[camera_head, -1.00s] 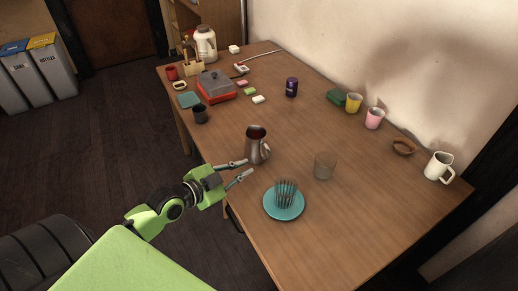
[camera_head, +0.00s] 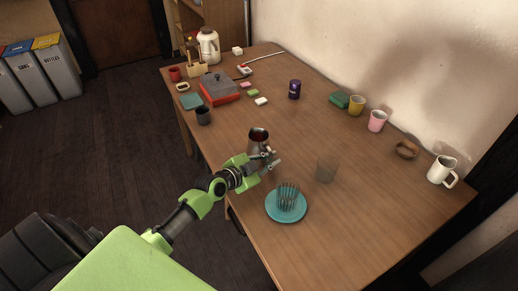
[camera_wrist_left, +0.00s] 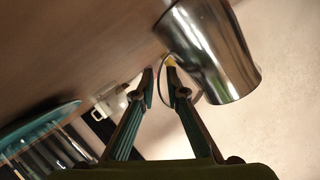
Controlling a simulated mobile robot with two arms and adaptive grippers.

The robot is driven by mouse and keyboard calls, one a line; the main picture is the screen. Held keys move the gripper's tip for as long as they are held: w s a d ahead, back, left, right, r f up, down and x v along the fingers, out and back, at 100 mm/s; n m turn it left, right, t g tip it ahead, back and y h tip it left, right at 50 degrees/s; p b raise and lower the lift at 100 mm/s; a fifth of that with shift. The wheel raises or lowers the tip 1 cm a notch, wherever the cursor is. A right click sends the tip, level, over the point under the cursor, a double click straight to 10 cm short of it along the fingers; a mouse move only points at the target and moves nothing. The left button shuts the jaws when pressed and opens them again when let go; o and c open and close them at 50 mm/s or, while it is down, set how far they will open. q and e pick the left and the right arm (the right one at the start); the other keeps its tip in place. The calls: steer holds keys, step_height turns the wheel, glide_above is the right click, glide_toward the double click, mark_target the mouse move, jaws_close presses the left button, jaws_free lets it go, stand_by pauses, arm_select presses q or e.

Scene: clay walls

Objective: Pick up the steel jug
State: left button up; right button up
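The steel jug (camera_head: 259,135) stands upright on the table near its front-left edge. My left gripper (camera_head: 270,159) is at the jug's near right side and hides most of its lower body and handle in the head view. In the left wrist view the shiny jug (camera_wrist_left: 217,55) fills the upper right. There the two fingertips of my left gripper (camera_wrist_left: 162,90) are apart, and the thin curved handle shows in the gap between them, nearer the right finger. I see no clear grip on it. My right gripper is in neither view.
A teal plate (camera_head: 273,212) with upright metal prongs lies close in front of the gripper. The table's middle is clear.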

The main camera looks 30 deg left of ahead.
arm_select(q)
jaws_close()
steer(key=shift+w+r, duration=0.1)
steer(key=shift+r, duration=0.1)
stand_by(0.3)
